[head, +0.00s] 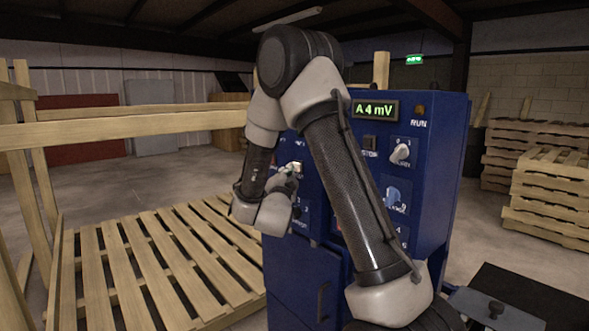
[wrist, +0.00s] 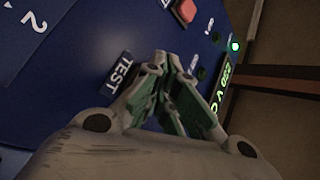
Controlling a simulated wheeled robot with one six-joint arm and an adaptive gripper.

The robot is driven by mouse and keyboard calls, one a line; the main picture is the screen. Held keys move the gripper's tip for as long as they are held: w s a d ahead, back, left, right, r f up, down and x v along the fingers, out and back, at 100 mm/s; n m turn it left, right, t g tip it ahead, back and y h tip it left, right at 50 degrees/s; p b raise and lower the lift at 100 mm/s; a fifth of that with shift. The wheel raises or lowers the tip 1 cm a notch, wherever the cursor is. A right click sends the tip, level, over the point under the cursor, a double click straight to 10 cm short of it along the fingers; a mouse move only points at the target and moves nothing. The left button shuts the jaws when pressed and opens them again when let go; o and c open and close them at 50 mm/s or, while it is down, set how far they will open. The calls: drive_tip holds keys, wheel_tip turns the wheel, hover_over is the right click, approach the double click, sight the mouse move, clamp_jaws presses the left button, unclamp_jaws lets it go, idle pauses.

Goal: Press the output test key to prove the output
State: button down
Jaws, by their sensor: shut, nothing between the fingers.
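The blue cabinet (head: 285,270) stands ahead of me, with controls on its front. In the wrist view, the TEST label (wrist: 121,72) is on the blue panel, just left of my fingers. The key by that label is hidden, probably behind the fingers. My gripper (wrist: 165,65) is shut and empty, with its tips close over the panel beside the label. I cannot tell whether they touch it. In the head view my gripper (head: 291,170) is at the cabinet's left part, partly masked by my own arm.
A red button (wrist: 185,10), a lit green lamp (wrist: 235,46) and a lit green display (wrist: 224,85) lie near the fingers. The cabinet also has an "A 4 mV" display (head: 375,110) and a white knob (head: 400,151). A wooden pallet (head: 150,255) lies left; stacked pallets (head: 550,195) stand right.

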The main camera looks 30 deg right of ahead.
drive_tip(key=shift+d, duration=0.2)
idle(0.5)
drive_tip(key=shift+s+a, duration=0.15)
drive_tip(key=shift+a, duration=0.75)
drive_tip(key=shift+s+a, duration=0.25)
drive_tip(key=shift+a, duration=1)
drive_tip(key=shift+s+a, duration=0.2)
drive_tip(key=shift+a, duration=1)
